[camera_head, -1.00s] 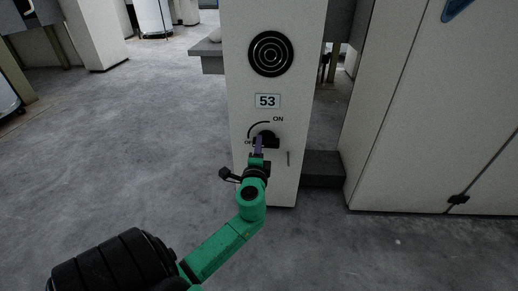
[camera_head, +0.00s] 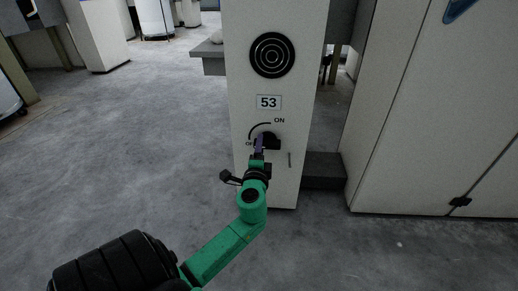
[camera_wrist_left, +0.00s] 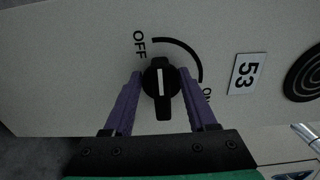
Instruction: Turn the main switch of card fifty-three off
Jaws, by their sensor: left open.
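The main switch is a black rotary knob (camera_head: 272,142) on the white post of card fifty-three, below the 53 plate (camera_head: 268,102). In the left wrist view the knob (camera_wrist_left: 161,88) has a bar with a white line. The bar lies in line with the OFF end of the printed arc, across from the ON end. My left gripper (camera_head: 259,143) is in front of the knob. In the wrist view its purple fingers (camera_wrist_left: 161,76) are open, one on each side of the knob, with small gaps beside the bar. My right gripper is not in view.
A round black ringed disc (camera_head: 272,55) is above the plate. A large white cabinet (camera_head: 430,130) stands to the right, with a dark low block (camera_head: 322,170) between. Open grey floor (camera_head: 130,150) lies left.

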